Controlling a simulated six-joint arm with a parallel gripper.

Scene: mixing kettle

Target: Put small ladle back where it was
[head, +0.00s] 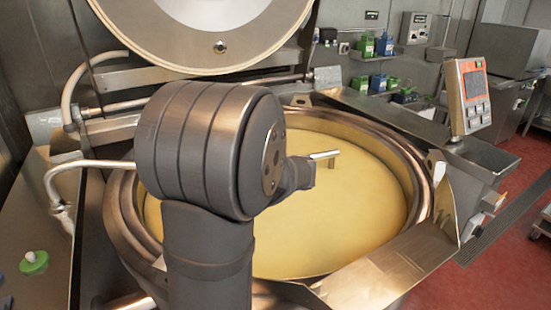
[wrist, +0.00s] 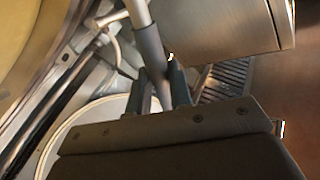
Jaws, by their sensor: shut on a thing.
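In the wrist view, my gripper (wrist: 163,80) is shut on the small ladle's dark grey handle (wrist: 150,50). The handle runs up into a bare metal shaft (wrist: 138,12) at the top edge. The ladle's bowl is out of view. In the head view, my arm stands in front of the kettle and hides most of the gripper. A short metal rod (head: 324,155) shows just right of my arm, over the yellow contents; I cannot tell if it is part of the ladle.
The open kettle (head: 425,195) holds a yellow mass, with its lid (head: 210,50) raised behind. A control panel (head: 468,97) stands at the right. A bent pipe (head: 60,180) is at the left. In the wrist view, a brushed metal box (wrist: 225,30) is close beside the handle.

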